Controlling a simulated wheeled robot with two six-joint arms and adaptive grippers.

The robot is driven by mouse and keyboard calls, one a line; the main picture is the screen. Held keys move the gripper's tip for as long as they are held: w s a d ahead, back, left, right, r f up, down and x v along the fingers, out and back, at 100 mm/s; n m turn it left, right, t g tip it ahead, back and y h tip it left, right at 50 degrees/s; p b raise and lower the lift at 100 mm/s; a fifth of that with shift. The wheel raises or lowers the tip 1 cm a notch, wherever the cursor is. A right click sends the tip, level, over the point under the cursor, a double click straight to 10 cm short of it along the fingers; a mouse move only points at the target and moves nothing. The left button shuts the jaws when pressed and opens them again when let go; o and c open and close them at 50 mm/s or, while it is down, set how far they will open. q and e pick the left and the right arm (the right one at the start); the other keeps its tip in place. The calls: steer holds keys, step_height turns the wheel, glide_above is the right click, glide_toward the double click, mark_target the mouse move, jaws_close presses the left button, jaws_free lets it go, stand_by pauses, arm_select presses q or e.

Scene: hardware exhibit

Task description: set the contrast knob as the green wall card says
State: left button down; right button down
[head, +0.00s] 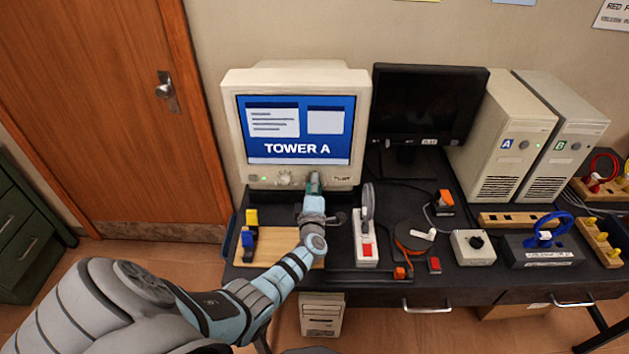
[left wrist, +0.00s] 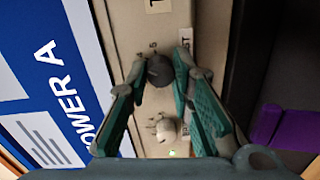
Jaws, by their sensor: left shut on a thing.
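The cream CRT monitor (head: 297,75) shows "TOWER A" on a blue screen. My left gripper (head: 314,181) is at the right part of its lower front panel. In the left wrist view the gripper (left wrist: 160,68) is shut on a dark round knob (left wrist: 160,71), one finger on each side. Small scale marks show beside this knob, but its pointer cannot be read. A label (left wrist: 187,37) by it is partly hidden by a finger and seems to end in "ST". A pale knob (left wrist: 166,129) sits beside it, untouched. No green wall card shows. My right gripper is out of view.
A dark flat monitor (head: 425,105) and two towers, A (head: 508,143) and B (head: 560,145), stand to the right. A wooden board (head: 280,246), a white power strip (head: 366,243) and a grey box (head: 473,247) lie on the dark desk. Only edges of yellow and blue wall cards show.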

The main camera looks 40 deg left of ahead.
arm_select(q)
steer(key=m+p, duration=0.2)
steer(key=m, duration=0.7)
steer(key=shift+d+y, duration=0.1)
steer(key=shift+y, duration=0.3)
steer(key=shift+f+m, duration=0.1)
steer(key=shift+m, duration=0.2)
steer(key=c, duration=1.4)
jaws_free()
steer(key=v, duration=1.2)
steer(key=shift+d+r, duration=0.1)
steer(key=shift+r, duration=0.15)
steer(key=shift+w, duration=0.1)
